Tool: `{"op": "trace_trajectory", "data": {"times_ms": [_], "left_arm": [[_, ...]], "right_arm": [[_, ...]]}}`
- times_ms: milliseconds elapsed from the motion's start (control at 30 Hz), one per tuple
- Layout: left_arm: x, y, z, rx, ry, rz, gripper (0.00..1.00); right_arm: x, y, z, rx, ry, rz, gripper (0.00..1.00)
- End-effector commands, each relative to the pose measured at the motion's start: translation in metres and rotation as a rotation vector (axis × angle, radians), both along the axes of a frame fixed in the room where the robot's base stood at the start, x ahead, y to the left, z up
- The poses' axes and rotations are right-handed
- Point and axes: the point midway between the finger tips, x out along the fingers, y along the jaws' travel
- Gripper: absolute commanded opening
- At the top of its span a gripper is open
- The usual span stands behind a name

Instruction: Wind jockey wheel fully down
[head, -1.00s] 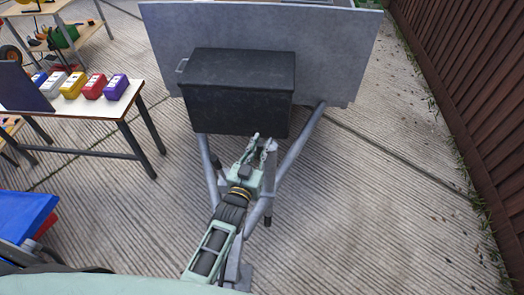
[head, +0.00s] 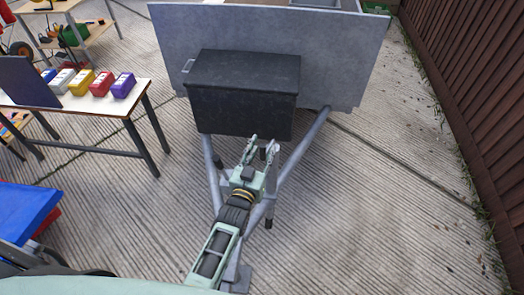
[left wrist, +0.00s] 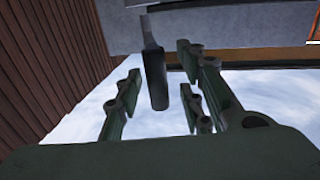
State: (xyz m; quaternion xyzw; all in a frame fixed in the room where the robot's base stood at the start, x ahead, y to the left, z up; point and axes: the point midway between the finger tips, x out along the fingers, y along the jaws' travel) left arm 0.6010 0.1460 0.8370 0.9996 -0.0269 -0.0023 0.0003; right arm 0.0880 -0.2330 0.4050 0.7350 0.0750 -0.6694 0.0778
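My left gripper (head: 262,147) is open over the trailer's drawbar, in front of the black box, with its arm reaching up from the bottom of the head view. In the left wrist view, a crank handle (left wrist: 155,78) with a dark grip hangs between the open fingers (left wrist: 160,98), with no clear contact. In the head view, only a small dark bit of it shows between the fingers. The jockey wheel itself is not clearly seen; my gripper and arm hide much of the drawbar. My right gripper is not in view.
The black box (head: 240,92) sits on the A-frame before the trailer's grey front panel (head: 345,60). A brown fence (head: 468,95) runs along the right. The concrete between is clear.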

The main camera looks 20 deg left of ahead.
Motion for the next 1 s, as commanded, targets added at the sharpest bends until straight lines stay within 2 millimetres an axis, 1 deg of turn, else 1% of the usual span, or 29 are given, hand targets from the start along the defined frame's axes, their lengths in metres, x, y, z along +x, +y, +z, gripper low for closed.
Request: {"op": "trace_trajectory", "data": {"times_ms": [200, 333, 467, 700, 800, 900, 1000], "left_arm": [[-0.001, 0.000, 0.002, 0.000, -0.003, 0.000, 0.36], [-0.013, 0.000, 0.001, 0.001, -0.002, 0.000, 0.36], [-0.036, 0.002, 0.000, 0.001, 0.000, 0.000, 0.36], [-0.086, 0.005, 0.000, 0.001, 0.002, 0.000, 0.36], [-0.102, 0.006, 0.000, 0.001, 0.001, 0.000, 0.36], [-0.113, 0.006, 0.000, 0.001, 0.001, 0.000, 0.36], [-0.118, 0.007, 0.001, 0.001, -0.001, 0.000, 0.36]], "right_arm": [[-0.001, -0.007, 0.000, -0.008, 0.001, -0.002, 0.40], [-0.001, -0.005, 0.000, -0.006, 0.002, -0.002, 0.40], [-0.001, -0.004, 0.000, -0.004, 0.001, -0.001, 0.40], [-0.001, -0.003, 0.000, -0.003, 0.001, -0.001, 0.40], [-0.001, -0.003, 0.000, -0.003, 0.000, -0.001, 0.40], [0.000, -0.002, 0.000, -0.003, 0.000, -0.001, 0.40], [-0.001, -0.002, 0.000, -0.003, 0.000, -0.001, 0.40]]}}
